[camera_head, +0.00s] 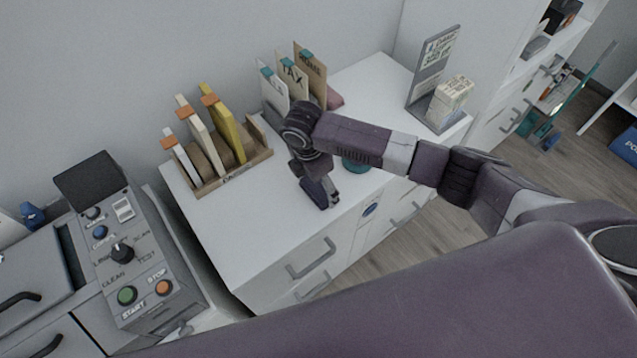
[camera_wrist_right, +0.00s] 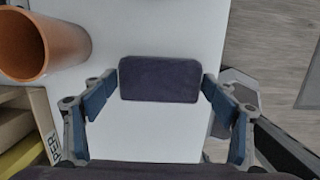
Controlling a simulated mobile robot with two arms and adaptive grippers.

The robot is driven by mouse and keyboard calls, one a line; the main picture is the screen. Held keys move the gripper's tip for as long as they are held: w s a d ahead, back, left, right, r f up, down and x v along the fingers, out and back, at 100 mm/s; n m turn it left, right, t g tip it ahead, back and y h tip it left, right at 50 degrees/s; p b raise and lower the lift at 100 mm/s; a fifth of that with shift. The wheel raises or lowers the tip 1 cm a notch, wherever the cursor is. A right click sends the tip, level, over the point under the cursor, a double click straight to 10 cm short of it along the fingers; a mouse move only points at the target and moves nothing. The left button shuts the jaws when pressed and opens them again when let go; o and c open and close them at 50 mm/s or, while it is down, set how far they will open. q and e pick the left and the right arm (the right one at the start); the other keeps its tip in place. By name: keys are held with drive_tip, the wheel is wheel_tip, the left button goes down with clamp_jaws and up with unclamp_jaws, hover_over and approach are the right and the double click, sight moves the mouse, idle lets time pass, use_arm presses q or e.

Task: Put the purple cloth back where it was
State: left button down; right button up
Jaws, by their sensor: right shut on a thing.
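My right gripper (camera_head: 322,200) points down over the front part of the white desk top. In the right wrist view its two blue-and-grey fingers (camera_wrist_right: 160,92) are closed on the sides of a flat, dark purple rectangular piece (camera_wrist_right: 160,80), which looks like the folded purple cloth. The piece shows over the white surface; I cannot tell whether it touches it. In the head view it is hard to tell apart from the dark fingers. A mauve-pink item (camera_head: 334,98) lies behind, beside the upright folders; I cannot tell what it is. My left gripper is not in view.
A wooden rack (camera_head: 235,178) with folders stands left of the gripper; TAX and HOME folders (camera_head: 293,72) stand behind. An orange cylinder (camera_wrist_right: 42,45) is close by. A teal item (camera_head: 356,166) is partly behind my arm. A grey stand (camera_head: 432,70) is at right. The front-left desk top (camera_head: 235,240) is clear.

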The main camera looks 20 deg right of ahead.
sight(313, 190)
drive_tip(key=shift+f, duration=0.1)
drive_tip(key=o, duration=1.1)
wheel_tip(313, 190, up, 12)
drive_tip(key=a+b, duration=0.1)
drive_tip(key=shift+s+a, duration=0.3)
drive_tip(key=shift+a, duration=0.05)
